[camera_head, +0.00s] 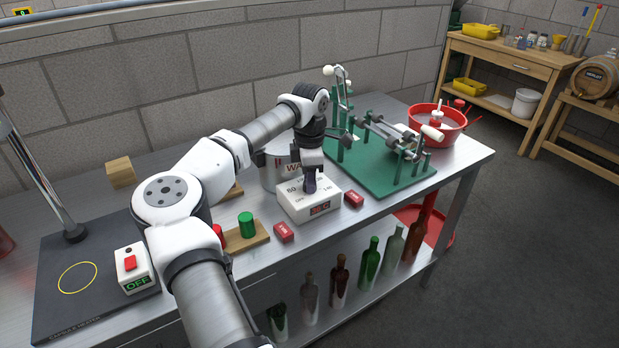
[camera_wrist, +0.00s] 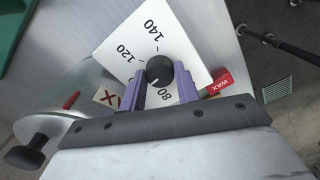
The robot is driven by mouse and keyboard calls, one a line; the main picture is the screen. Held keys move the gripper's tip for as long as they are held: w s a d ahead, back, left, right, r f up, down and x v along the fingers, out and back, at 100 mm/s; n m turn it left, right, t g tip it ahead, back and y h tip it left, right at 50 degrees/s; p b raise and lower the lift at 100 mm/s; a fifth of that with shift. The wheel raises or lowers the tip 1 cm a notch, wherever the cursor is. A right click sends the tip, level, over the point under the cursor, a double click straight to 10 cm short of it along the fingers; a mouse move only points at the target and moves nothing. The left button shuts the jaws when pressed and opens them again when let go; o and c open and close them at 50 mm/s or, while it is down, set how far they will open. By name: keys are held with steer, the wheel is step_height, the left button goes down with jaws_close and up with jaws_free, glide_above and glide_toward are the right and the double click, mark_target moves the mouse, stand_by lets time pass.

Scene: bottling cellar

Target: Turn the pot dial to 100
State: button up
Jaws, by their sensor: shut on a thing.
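The pot dial is a black round knob (camera_wrist: 159,70) on a white control box (camera_head: 310,209), which also shows in the wrist view (camera_wrist: 120,38). The numbers 80, 120 and 140 are readable around it; the place between 80 and 120 is hidden by a finger. A small pale mark on the knob faces the lower side, near 80. My gripper (camera_wrist: 160,84) has its purple fingers on both sides of the knob, shut on it. In the head view my gripper (camera_head: 311,182) points down onto the box and hides the knob.
A metal wax pot (camera_head: 271,176) stands right behind the box. Red wax blocks (camera_head: 284,232) (camera_head: 353,198) lie beside it. A green bottling stand (camera_head: 385,188) is to the right. A switch box marked OFF (camera_head: 134,268) sits at left. Several bottles stand on the lower shelf.

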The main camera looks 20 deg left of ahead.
steer(key=shift+w+r+m, duration=0.1)
steer(key=shift+m, duration=0.5)
steer(key=o, duration=1)
steer(key=shift+c, duration=0.2)
step_height(320, 180, up, 14)
steer(key=b, duration=0.2)
